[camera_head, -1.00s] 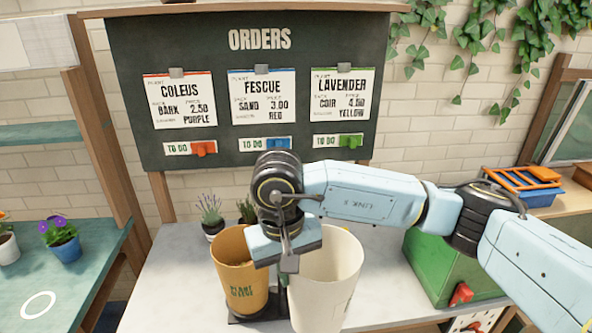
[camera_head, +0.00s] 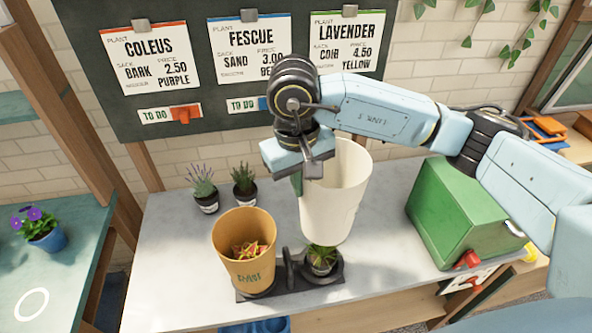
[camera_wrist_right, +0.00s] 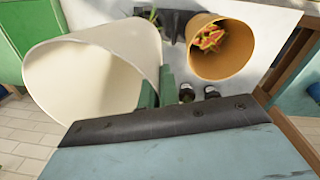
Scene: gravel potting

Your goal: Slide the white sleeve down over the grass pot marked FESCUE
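The white sleeve (camera_head: 335,200) is a tall, open, tapered tube. My right gripper (camera_head: 298,183) is shut on the left side of its rim; in the right wrist view the green fingers (camera_wrist_right: 158,92) pinch the wall of the sleeve (camera_wrist_right: 85,85). The sleeve hangs nearly upright in the air. Under its lower end, a small pot with a spiky green plant (camera_head: 321,262) stands in the right ring of a dark stand (camera_head: 290,284). The sleeve's lower edge overlaps the plant top in the picture; I cannot tell if they touch. No FESCUE mark is readable on the pot. My left gripper is not in view.
A brown sleeve (camera_head: 243,262) around a red and yellow plant stands on the stand's left side. Two small potted plants (camera_head: 204,190) (camera_head: 244,187) stand behind it. A green box (camera_head: 455,215) is at right on the grey table (camera_head: 175,260). The order board (camera_head: 95,85) is behind.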

